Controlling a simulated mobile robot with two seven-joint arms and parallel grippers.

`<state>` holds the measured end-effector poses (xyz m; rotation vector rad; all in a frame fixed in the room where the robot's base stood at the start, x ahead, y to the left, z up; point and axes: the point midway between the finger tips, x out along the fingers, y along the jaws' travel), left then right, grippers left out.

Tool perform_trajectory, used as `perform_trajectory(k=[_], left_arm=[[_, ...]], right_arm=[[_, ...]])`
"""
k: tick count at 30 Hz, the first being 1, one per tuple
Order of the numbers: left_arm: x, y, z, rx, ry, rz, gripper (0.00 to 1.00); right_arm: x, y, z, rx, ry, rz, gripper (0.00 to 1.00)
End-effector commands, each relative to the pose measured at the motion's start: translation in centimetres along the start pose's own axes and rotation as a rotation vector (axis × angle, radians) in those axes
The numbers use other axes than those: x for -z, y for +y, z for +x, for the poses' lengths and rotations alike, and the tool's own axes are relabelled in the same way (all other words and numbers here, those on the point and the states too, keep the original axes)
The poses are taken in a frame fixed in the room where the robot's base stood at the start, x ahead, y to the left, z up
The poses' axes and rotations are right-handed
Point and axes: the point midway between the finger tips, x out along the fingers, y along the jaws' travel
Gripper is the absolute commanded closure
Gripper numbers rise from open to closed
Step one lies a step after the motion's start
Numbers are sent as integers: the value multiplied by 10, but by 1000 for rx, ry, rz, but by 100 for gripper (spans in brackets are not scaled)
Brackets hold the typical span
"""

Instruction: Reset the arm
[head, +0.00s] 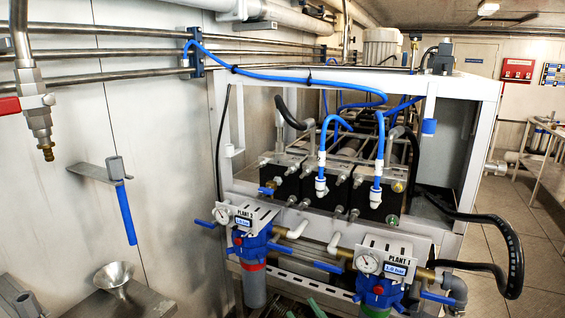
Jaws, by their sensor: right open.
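My right gripper (304,309) shows only at the bottom edge, as two green fingertips set apart from each other. It is open, and nothing shows between the tips. The rest of it and its arm are cut off by the frame. The tips are low in front of the white-framed watermaker rack (462,88), between the Plant 2 filter (254,285) and the Plant 1 filter (380,290). I cannot tell whether they touch anything. My left gripper is not in view.
Blue-handled valves and gauges project from the rack's front. A black corrugated hose (512,250) bulges out at right. A metal funnel (114,278) stands at lower left, below a blue-handled lever (126,212). A red-handled tap (38,105) hangs at upper left.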

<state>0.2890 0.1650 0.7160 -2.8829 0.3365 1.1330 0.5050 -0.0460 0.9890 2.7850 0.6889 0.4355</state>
Motion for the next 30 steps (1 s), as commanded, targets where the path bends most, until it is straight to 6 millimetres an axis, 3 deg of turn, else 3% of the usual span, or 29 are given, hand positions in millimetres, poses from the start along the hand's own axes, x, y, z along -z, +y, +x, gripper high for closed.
perform_trajectory(k=[1,3,7,12,15,20,30], left_arm=[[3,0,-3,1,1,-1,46],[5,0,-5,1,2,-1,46],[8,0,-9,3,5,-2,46],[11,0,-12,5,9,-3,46],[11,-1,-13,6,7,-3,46],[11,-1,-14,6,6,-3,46],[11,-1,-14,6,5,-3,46]], right_arm=[[-29,-1,-25,-32,-111,56,55],[-66,-4,-60,-70,-257,121,55],[-124,-17,-138,-121,-528,236,55],[-167,-42,-235,-150,-814,350,55],[-177,-53,-274,-154,-920,392,55],[-182,-61,-301,-155,-994,420,55],[-182,-61,-302,-155,-996,421,55]])
